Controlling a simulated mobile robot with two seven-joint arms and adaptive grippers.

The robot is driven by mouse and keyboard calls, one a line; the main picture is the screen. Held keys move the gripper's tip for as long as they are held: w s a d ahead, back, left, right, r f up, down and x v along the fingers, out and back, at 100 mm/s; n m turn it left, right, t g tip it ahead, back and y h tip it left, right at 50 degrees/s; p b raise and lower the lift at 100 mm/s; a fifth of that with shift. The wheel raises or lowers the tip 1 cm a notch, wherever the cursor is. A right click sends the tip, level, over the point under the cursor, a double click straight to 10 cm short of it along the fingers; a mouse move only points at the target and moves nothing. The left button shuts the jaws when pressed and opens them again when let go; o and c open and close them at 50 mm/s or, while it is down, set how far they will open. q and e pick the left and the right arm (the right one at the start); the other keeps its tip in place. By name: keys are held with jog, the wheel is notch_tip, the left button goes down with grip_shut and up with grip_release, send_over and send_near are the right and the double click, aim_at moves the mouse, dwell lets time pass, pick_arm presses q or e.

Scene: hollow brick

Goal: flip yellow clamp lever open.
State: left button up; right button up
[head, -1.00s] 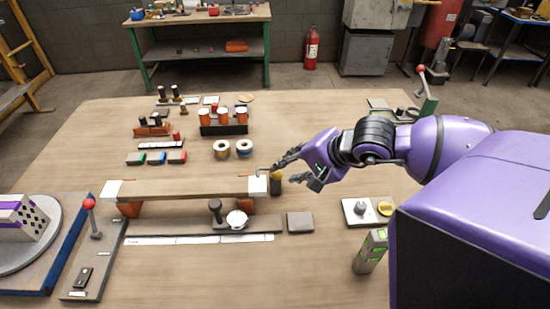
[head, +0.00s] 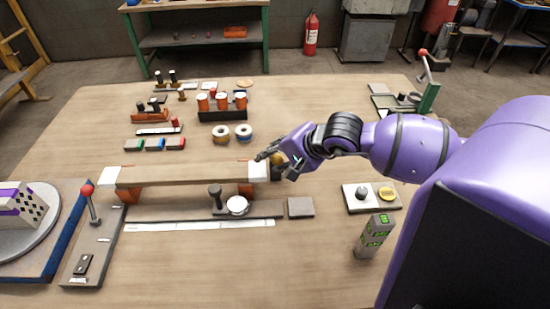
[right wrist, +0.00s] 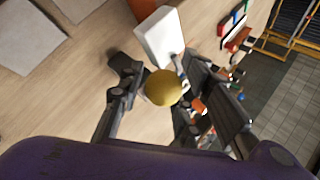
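The yellow clamp lever end (head: 277,159) shows as a small yellow patch at the right end of a wooden plank (head: 190,175), partly hidden by my right gripper. In the right wrist view it is a round yellow knob (right wrist: 163,88). A metal bar runs near it from a white block (right wrist: 159,35), which also shows in the head view (head: 257,172). My right gripper (head: 276,165) is open around the knob. In the wrist view its fingers (right wrist: 163,80) stand on either side of the knob; I cannot tell whether they touch it. My left gripper is out of view.
A grey bar (head: 180,212) with a dark knob and white disc lies in front of the plank. A grey block (head: 300,207), a button plate (head: 370,197) and a green-lit post (head: 374,237) stand to the right. A red-knobbed lever (head: 92,205) stands at left.

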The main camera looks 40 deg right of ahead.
jog(key=shift+c, duration=0.5)
grip_shut()
